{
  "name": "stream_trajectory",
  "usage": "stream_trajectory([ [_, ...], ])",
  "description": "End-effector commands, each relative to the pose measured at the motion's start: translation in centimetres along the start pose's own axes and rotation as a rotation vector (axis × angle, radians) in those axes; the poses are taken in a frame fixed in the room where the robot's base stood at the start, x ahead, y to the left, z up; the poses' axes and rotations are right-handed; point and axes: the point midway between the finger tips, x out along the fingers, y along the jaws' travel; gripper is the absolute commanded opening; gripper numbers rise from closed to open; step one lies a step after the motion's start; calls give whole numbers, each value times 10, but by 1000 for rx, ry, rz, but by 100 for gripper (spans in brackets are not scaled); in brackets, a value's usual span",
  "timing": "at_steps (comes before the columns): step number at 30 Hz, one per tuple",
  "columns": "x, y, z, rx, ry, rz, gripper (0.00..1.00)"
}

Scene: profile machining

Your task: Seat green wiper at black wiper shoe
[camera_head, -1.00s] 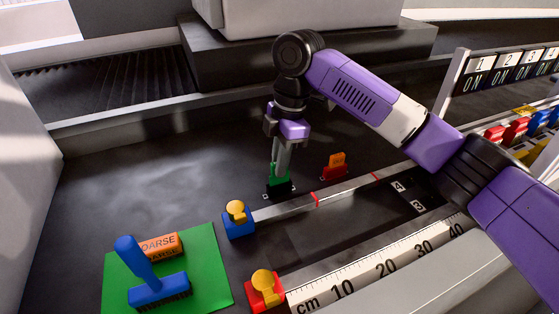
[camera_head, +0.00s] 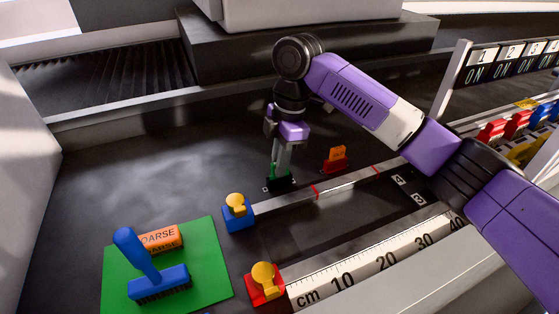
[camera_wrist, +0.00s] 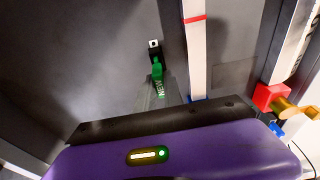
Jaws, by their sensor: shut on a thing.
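The green wiper (camera_head: 272,172) is between my gripper's fingers, just above or in the black wiper shoe (camera_head: 281,184) on the dark bed. In the wrist view the green wiper (camera_wrist: 157,71) shows a marking, and its far end meets the black shoe (camera_wrist: 154,50). My gripper (camera_head: 283,158) is shut on the wiper and points down. The fingers hide part of the wiper, so I cannot tell how deep it sits in the shoe.
A metal rail with red marks (camera_head: 345,183) runs right of the shoe. An orange-and-red piece (camera_head: 335,159) stands behind it. A blue block with a yellow knob (camera_head: 238,213) is in front. A blue brush (camera_head: 158,285) lies on a green mat (camera_head: 210,262).

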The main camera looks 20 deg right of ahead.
Motion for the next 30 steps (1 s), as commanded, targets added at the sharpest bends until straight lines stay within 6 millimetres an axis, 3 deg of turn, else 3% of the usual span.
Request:
stream_trajectory([
  [14, 8, 0, 1, 0, 0, 0, 0],
  [15, 8, 0, 1, 0, 0, -1, 14],
  [19, 8, 0, 1, 0, 0, -1, 37],
  [30, 3, 0, 1, 0, 0, 1, 37],
])
